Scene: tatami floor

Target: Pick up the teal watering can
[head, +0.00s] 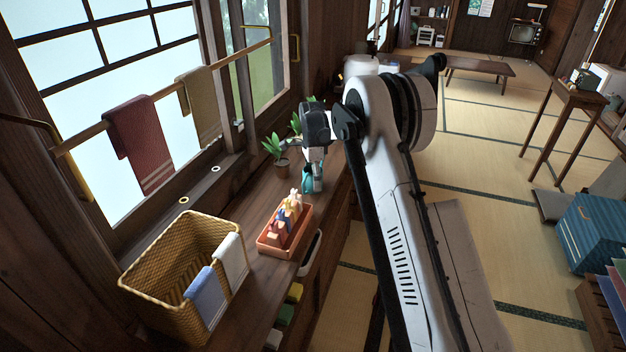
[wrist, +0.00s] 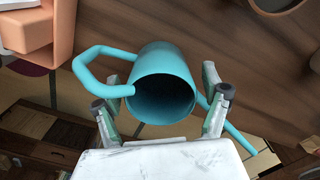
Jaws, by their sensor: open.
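The teal watering can (head: 307,183) stands on the wooden counter below the window, partly hidden by my gripper (head: 314,172). In the wrist view the watering can (wrist: 165,68) fills the middle, its dark open mouth facing the camera. Its looped handle is at the left and its thin spout runs down to the right. My gripper (wrist: 161,98) is open, with one finger on each side of the can's body. The left finger is near the handle and the right finger is near the spout. I cannot tell whether either finger touches the can.
An orange tray (head: 269,248) with several small items sits nearer on the counter; its wall shows in the wrist view (wrist: 65,30). A wicker basket (head: 150,285) with cloths stands closer still. A potted plant (head: 281,166) is just behind the can, toward the window.

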